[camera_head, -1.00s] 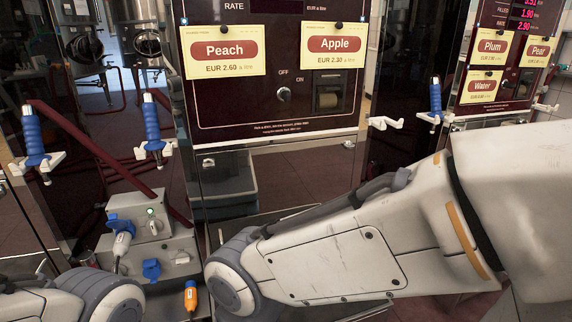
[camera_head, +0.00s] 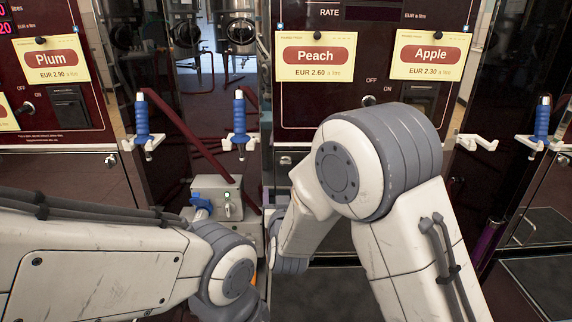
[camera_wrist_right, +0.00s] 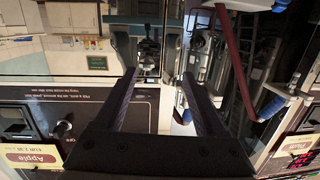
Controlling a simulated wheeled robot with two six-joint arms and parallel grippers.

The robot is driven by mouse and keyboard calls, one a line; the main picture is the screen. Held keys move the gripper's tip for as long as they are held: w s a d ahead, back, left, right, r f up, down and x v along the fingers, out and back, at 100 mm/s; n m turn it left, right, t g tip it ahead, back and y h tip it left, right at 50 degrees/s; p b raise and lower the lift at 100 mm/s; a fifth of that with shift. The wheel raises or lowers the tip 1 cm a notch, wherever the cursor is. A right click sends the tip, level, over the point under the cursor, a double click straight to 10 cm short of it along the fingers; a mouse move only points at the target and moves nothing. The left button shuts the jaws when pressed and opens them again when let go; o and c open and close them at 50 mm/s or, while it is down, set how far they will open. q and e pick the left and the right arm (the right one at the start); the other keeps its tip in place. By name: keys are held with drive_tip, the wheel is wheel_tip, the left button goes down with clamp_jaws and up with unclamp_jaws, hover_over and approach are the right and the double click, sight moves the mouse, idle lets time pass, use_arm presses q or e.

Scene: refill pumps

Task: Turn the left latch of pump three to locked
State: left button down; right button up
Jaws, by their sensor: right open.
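The middle pump, with Peach (camera_head: 316,55) and Apple (camera_head: 430,53) cards, stands behind my right arm. A small silver latch (camera_head: 285,160) shows at the left edge of its lower panel. A similar latch (camera_head: 111,160) is on the Plum pump at left. No pump number is legible, and neither latch's setting can be read. My right forearm covers part of the middle pump, and its gripper is hidden in the head view. In the right wrist view my right gripper (camera_wrist_right: 160,75) is open and empty, facing the pump's shiny panel. My left gripper is out of view.
Blue-handled nozzles (camera_head: 142,120), (camera_head: 239,122) and (camera_head: 541,122) hang in white holders beside the pumps. A grey box with a blue plug (camera_head: 202,200) stands between the pumps, low down. My left arm crosses the lower left.

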sight(286, 168)
drive_tip(key=shift+m+t+h, duration=0.3)
drive_tip(key=shift+t+h, duration=0.2)
drive_tip(key=shift+t, duration=0.2)
drive_tip(key=w, duration=0.4)
drive_tip(key=w+d+b, duration=0.1)
drive_tip(key=w, duration=0.2)
drive_tip(key=w+r, duration=0.1)
drive_tip(key=w, duration=0.3)
drive_tip(key=shift+w+d+b, duration=0.25)
drive_tip(key=shift+w+b, duration=0.05)
drive_tip(key=shift+b, duration=0.05)
clamp_jaws()
